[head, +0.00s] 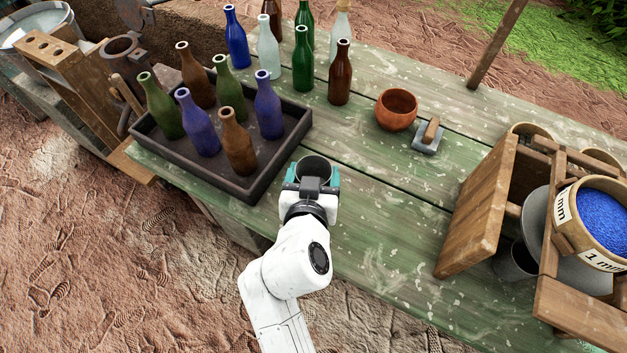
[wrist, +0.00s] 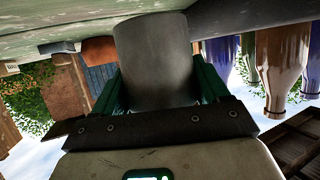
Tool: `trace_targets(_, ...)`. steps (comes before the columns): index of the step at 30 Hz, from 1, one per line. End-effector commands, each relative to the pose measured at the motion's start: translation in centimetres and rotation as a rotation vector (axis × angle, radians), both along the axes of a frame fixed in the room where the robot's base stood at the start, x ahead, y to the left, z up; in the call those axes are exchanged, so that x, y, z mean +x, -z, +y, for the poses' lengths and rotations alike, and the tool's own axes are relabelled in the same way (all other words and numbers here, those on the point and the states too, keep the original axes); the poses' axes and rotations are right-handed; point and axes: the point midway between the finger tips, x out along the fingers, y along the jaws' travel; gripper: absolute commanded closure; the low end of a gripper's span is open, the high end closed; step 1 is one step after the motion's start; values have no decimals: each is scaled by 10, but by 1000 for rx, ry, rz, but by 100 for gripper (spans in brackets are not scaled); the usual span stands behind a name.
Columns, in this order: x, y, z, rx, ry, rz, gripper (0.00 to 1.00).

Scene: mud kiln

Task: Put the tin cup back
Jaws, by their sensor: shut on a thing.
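The tin cup (head: 315,165) is a plain grey cylinder with its open mouth facing up. My gripper (head: 311,182) is shut on it, with one teal finger on each side. The cup is over the green table (head: 385,215), just right of the dark tray's near right corner. In the wrist view, which is upside down, the cup (wrist: 155,60) fills the space between the fingers (wrist: 160,88). Its base is close to the table top (wrist: 225,15); I cannot tell whether it touches.
A dark tray (head: 250,185) with several bottles is at left, and more bottles stand behind it. A clay bowl (head: 396,109) and a wood-handled float (head: 428,137) lie further back. A wooden rack (head: 480,215) with tubs, a grey disc and a grey vessel (head: 516,262) stands right. The table middle is clear.

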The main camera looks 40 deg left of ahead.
Motion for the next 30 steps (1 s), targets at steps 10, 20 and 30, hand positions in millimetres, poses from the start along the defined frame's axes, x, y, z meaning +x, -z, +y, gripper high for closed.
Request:
trace_targets(10,4,36,3,-2,0,1,52)
trace_targets(20,4,39,3,-1,0,1,52)
trace_targets(30,4,39,3,-1,0,1,0)
